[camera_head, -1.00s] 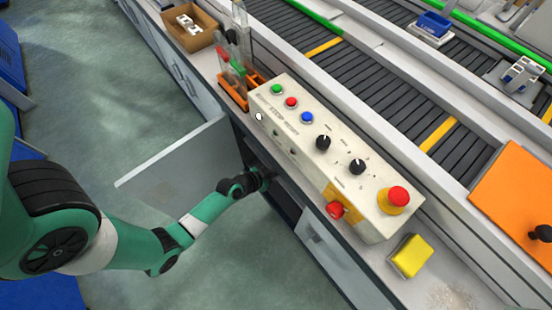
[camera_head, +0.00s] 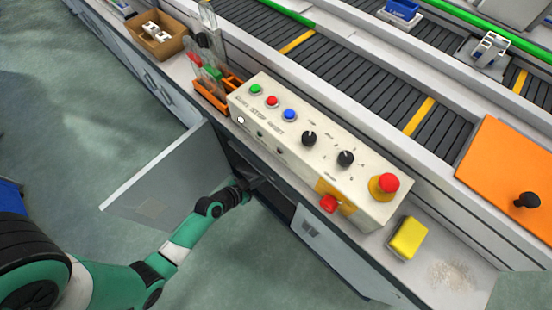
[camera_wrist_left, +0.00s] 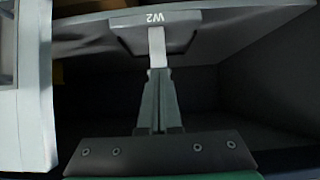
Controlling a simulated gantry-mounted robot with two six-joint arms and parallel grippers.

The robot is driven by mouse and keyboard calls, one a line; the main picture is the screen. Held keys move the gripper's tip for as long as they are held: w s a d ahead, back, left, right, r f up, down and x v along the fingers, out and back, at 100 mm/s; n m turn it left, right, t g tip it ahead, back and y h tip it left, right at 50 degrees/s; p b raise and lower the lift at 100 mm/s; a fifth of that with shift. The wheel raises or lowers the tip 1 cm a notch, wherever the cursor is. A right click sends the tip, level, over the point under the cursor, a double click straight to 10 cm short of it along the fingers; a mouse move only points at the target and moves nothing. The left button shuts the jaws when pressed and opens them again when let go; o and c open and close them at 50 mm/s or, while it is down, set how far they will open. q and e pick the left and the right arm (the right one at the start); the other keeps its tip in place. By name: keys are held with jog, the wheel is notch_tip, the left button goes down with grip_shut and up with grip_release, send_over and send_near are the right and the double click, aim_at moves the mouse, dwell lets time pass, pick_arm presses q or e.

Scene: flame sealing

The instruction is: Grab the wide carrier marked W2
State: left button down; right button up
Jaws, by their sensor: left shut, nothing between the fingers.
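The wide carrier marked W2 (camera_wrist_left: 155,18) shows in the left wrist view as a pale grey plate with an upside-down "W2" label and a trapezoid tab below it. My left gripper (camera_wrist_left: 158,75) is shut, its narrow fingers pointing toward that tab. A pale strip lies between the fingers and the label; I cannot tell whether they touch. In the head view my left gripper (camera_head: 254,184) reaches into the dark open cabinet (camera_head: 270,195) under the counter. The carrier is hidden there. My right gripper is not in view.
The open cabinet door (camera_head: 150,182) stands to the left of my arm. A button panel (camera_head: 325,150) sits on the counter above the opening, with a yellow sponge (camera_head: 407,238) to its right. The wrist view shows a pale wall (camera_wrist_left: 32,90) close at left.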

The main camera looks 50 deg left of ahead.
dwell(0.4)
pick_arm(q)
jog(key=s+d+r, duration=0.2)
jog(key=s, duration=1)
jog(key=shift+r+p, duration=0.15)
jog(key=shift+p, duration=0.15)
